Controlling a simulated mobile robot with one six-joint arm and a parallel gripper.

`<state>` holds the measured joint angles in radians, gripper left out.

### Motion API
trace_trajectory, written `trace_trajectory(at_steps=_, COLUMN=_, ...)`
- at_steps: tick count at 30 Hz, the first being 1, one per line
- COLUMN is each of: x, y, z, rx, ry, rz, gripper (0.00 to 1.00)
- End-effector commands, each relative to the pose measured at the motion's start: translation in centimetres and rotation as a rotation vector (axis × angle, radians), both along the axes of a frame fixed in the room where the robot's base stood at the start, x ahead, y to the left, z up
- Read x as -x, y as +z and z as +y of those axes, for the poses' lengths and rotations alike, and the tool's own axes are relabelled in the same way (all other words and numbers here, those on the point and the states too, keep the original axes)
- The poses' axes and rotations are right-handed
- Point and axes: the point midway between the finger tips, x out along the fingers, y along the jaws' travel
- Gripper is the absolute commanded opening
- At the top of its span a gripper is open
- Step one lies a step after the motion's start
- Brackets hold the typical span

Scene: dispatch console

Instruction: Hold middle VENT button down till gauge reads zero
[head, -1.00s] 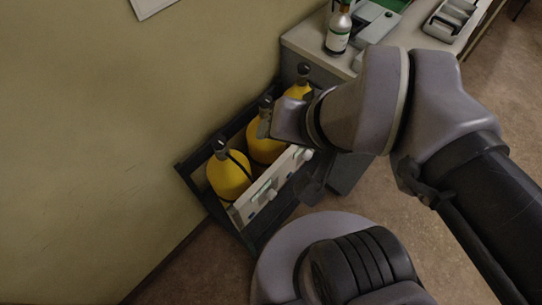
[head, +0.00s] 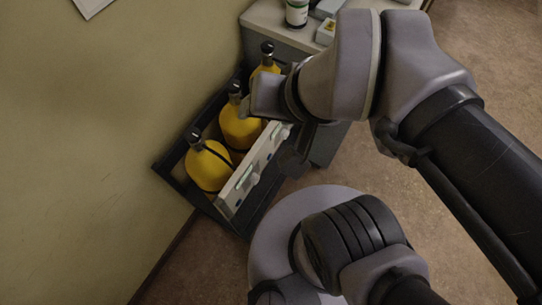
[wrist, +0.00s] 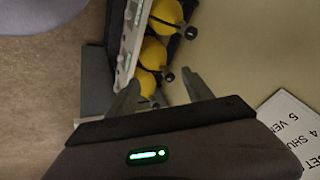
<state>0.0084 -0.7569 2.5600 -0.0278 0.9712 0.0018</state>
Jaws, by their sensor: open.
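Three yellow cylinders with dark valves stand in a dark rack (head: 168,170): a near one (head: 208,168), a middle one (head: 238,130) and a far one partly hidden by my arm (head: 266,68). A pale panel (head: 262,160) with small green labels and knobs runs along the rack's front. The panel (wrist: 128,40) also shows in the wrist view. Which fitting is the middle VENT button cannot be told, and no gauge reading is legible. My gripper (wrist: 162,92) is open, its fingers spread either side of the nearest cylinder in view (wrist: 146,84). No contact with the panel shows.
A grey desk (head: 262,22) with a bottle (head: 297,12) and boxes stands beyond the rack. The wall is close on the left. A white notice (wrist: 292,122) hangs on it, its text cut off. Brown floor (head: 215,265) is open in front.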

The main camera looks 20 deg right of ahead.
Motion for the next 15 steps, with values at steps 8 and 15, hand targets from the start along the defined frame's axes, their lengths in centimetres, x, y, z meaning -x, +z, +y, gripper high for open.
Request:
trace_trajectory(at_steps=8, x=0.0, y=0.0, z=0.0, rx=0.0, ry=0.0, rz=0.0, gripper=0.2)
trace_trajectory(at_steps=15, x=0.0, y=0.0, z=0.0, rx=0.0, ry=0.0, rz=0.0, gripper=0.0)
